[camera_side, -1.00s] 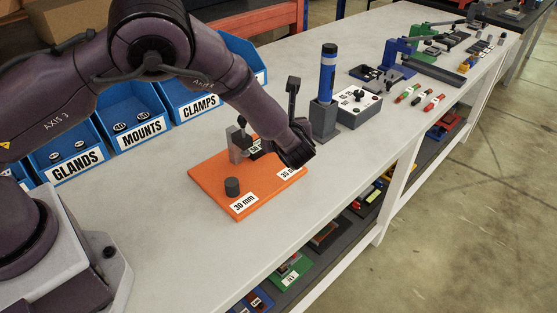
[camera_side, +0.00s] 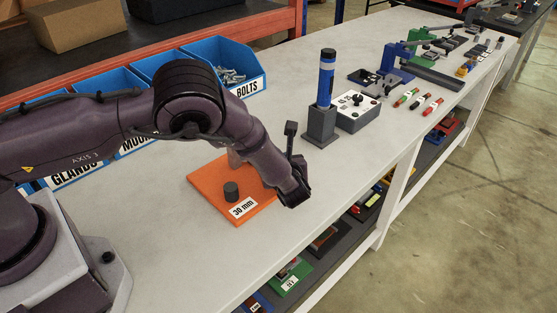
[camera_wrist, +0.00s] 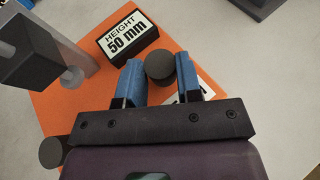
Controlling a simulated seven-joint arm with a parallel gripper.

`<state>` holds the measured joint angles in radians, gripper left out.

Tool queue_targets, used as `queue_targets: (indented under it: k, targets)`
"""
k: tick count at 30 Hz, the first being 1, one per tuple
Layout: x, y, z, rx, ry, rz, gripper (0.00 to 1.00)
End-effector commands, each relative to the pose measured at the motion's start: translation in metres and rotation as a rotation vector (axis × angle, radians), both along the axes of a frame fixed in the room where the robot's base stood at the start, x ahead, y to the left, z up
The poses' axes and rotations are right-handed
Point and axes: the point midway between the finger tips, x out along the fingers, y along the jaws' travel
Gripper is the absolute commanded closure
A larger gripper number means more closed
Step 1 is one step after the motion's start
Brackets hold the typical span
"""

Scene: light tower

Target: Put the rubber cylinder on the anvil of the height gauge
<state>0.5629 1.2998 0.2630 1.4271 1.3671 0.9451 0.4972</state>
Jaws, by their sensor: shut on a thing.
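My gripper (camera_wrist: 160,72) is shut on a dark rubber cylinder (camera_wrist: 160,65), held between its two blue fingers over the orange base plate (camera_wrist: 92,103). I cannot tell whether this cylinder is lifted off the plate. In the side view my arm's end (camera_side: 293,188) hides the fingers and the held cylinder.
A grey holder (camera_side: 321,125) with a blue upright tool (camera_side: 326,78) and a grey box with a knob (camera_side: 357,110) stand beyond my gripper. Blue bins (camera_side: 245,78) line the back. The bench front (camera_side: 225,265) is bare.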

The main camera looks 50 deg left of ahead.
Motion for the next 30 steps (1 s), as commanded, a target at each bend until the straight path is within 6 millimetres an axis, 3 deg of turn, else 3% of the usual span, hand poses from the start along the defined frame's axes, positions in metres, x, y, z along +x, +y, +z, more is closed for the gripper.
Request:
queue_targets:
  k: [2,3,6,17,30]
  targets:
    - [0.0,0.0,-0.003,0.0,0.0,-0.001,0.91]
    - [0.0,0.0,-0.002,-0.001,-0.001,-0.001,0.58]
    - [0.0,0.0,-0.002,0.0,0.0,0.0,0.42]
    - [-0.002,-0.003,0.001,0.0,0.0,0.0,0.42]
    - [-0.047,-0.076,0.031,-0.001,-0.001,-0.003,0.42]
